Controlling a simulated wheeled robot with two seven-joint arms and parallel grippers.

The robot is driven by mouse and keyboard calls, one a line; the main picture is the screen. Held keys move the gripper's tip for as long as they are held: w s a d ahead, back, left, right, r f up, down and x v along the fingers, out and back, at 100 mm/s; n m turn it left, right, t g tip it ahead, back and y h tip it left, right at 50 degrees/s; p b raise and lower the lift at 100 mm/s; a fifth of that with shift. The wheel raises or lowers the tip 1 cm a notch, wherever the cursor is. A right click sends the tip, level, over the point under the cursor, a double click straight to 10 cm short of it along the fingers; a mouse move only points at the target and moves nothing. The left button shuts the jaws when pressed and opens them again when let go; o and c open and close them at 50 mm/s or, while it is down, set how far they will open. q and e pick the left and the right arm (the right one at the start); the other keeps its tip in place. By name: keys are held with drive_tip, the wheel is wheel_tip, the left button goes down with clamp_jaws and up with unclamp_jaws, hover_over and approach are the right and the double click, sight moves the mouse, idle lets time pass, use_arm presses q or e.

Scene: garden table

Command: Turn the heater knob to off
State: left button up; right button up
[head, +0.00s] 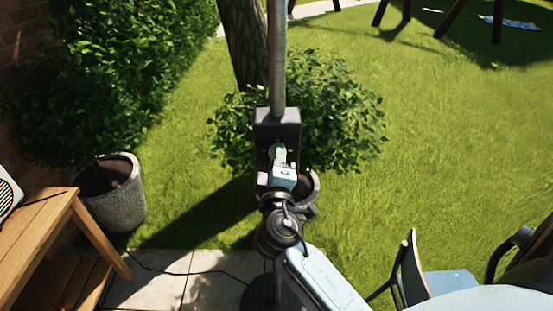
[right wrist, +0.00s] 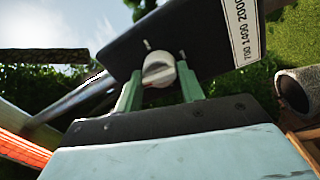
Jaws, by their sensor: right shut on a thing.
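The heater (head: 277,122) is a dark box on a grey metal pole in the middle of the head view. In the right wrist view the heater's dark panel (right wrist: 205,38) fills the upper middle, with a round pale knob (right wrist: 158,69) on it. A small white mark sits on the panel above the knob. My right gripper (right wrist: 160,82) has its two green fingers on either side of the knob and is shut on it. In the head view the right gripper (head: 279,160) covers the knob's area. My left gripper is not in view.
A white label (right wrist: 243,30) with numbers is on the panel's right part. A wooden bench (head: 45,235) and a grey pot (head: 118,200) stand at the left. Chairs (head: 425,275) and a pale table edge (head: 480,300) are at the lower right. A bush (head: 335,120) grows behind the heater.

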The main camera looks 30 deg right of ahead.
drive_tip(key=shift+f, duration=0.15)
drive_tip(key=o, duration=0.9)
drive_tip(key=shift+o, duration=0.2)
drive_tip(key=r+b+v, duration=0.1)
drive_tip(key=b+v, duration=0.2)
drive_tip(key=v, duration=1)
drive_tip(key=shift+s+a+f+b, duration=0.15)
drive_tip(key=shift+s+f+b, duration=0.05)
drive_tip(key=shift+f+b, duration=0.15)
